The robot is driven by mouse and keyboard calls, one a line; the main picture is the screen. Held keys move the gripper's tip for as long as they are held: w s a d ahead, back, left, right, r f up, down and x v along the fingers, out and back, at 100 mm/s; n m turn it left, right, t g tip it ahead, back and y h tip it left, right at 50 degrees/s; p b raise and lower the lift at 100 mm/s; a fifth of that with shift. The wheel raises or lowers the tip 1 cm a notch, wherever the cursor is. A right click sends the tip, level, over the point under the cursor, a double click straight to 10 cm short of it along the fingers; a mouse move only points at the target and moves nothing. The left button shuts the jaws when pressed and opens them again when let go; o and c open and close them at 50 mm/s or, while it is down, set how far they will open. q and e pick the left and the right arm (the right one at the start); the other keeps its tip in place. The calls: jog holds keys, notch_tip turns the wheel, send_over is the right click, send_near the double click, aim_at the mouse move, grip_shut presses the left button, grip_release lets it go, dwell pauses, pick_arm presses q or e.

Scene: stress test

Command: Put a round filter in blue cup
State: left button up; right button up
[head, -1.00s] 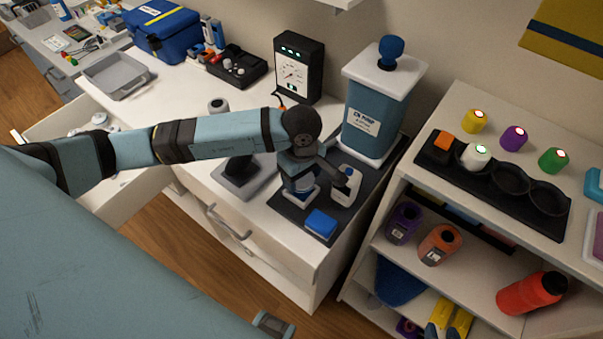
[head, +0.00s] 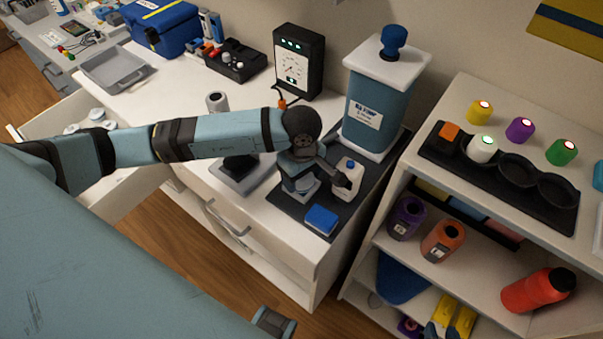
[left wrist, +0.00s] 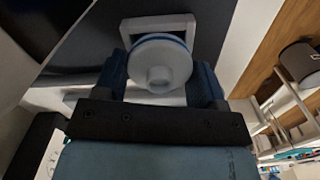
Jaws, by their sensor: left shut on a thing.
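My left gripper (head: 299,186) points down over the dark mat at the counter's front right corner. In the left wrist view it (left wrist: 163,88) is shut on a white round filter (left wrist: 160,62) with a raised hub in its middle. A blue edge shows behind the filter's rim; I cannot tell whether it belongs to the filter or to a cup beneath. A white base shows under the gripper in the head view. I cannot make out a blue cup clearly. More white round pieces (head: 97,115) lie in the open drawer at left.
A white bottle (head: 350,178) stands close right of the gripper, and a blue block (head: 321,219) lies in front. A tall blue dispenser (head: 375,110) and a black gauge box (head: 298,62) stand behind. A shelf (head: 480,185) with bottles is at right.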

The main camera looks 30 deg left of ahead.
dwell(0.4)
pick_arm(q)
jog(key=o, duration=1)
notch_tip(320, 180, up, 14)
jog(key=shift+f+b, duration=0.1)
jog(key=shift+b, duration=0.45)
